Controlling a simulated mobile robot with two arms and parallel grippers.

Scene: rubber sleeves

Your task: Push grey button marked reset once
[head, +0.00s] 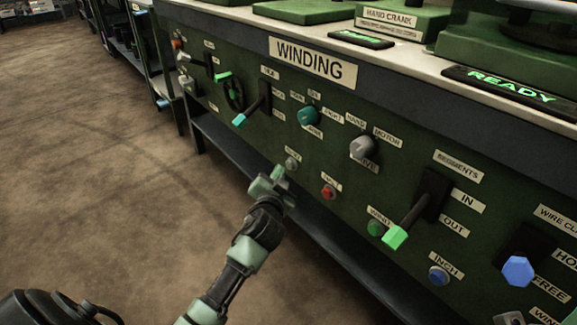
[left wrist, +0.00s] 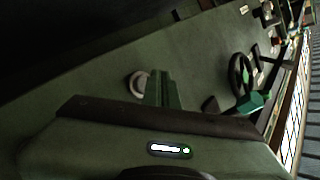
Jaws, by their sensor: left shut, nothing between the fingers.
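The grey button (head: 291,163) is a small round button on the green panel, below a small label that is too blurred to read surely. It also shows in the left wrist view (left wrist: 137,84), just beside the fingertips. My left gripper (head: 275,178) is shut and empty. It is just below and left of the button in the head view, close to the panel. Its shut fingers also show in the left wrist view (left wrist: 165,88). I cannot tell whether the fingertips touch the button. My right gripper is not in view.
A red button (head: 328,192) is right of the grey one, with a green button (head: 376,228) and a blue button (head: 438,275) beyond. A green-tipped lever (head: 396,237) and a cyan-tipped lever (head: 240,119) stick out. A dark ledge (head: 335,240) runs below. The floor at left is clear.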

